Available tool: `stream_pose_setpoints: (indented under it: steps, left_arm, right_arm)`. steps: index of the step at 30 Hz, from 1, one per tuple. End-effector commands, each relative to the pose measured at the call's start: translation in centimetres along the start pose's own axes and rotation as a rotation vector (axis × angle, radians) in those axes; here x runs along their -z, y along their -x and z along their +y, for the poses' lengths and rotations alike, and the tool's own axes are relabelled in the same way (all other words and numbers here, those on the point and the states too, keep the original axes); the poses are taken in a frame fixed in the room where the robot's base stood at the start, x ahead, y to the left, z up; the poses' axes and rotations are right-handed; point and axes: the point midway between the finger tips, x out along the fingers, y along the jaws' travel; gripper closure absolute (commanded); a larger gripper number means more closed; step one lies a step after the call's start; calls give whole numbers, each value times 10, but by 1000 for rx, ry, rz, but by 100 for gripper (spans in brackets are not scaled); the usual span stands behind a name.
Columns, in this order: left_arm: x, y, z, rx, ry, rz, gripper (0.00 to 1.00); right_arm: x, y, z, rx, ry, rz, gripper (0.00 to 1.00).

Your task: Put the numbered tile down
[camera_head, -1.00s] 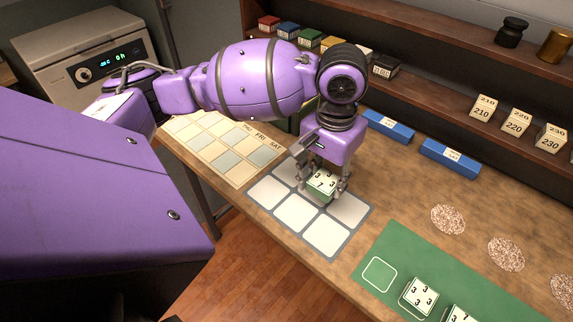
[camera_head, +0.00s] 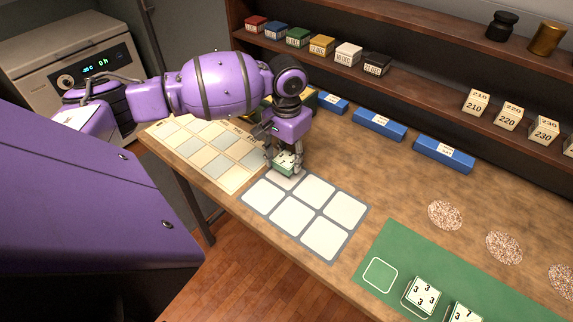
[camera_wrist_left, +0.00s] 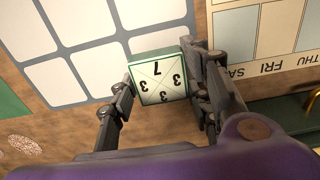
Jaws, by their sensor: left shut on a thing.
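The numbered tile (camera_head: 284,161) is a green block with a white top marked 3, 3, 3 and 7. My left gripper (camera_head: 284,166) is shut on it, one finger on each side. In the left wrist view the tile (camera_wrist_left: 160,76) sits between the fingertips (camera_wrist_left: 159,72). A grey mat with white squares (camera_head: 324,240) lies on the counter. The tile is over or beside its far-left corner square, which is partly hidden. I cannot tell whether the tile touches the mat. My right gripper is not in view.
A calendar board (camera_head: 201,150) lies left of the grey mat. A green mat (camera_head: 398,250) at the front right holds more numbered tiles (camera_head: 423,294) and an outlined empty square. Blue blocks (camera_head: 379,125) line the back below shelves of boxes. Speckled discs (camera_head: 445,215) lie right.

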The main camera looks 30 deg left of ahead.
Motion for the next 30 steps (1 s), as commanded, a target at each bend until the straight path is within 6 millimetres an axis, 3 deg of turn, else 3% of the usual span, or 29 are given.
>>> stream_pose_setpoints:
  steps: [8, 20, 21, 24, 30]
  left_arm:
    - [2, -36, -5, 0, 0, -1, 86]
    - [3, -40, -5, 1, 1, 2, 86]
    - [3, -40, -5, 1, 0, 2, 50]
    - [3, -40, -5, 1, 0, 1, 37]
    - [3, -40, -5, 1, 0, 1, 36]
  right_arm:
    - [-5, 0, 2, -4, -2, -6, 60]
    - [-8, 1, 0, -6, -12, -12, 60]
    - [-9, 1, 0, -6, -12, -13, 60]
    - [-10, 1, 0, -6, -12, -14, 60]
    - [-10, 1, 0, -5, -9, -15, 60]
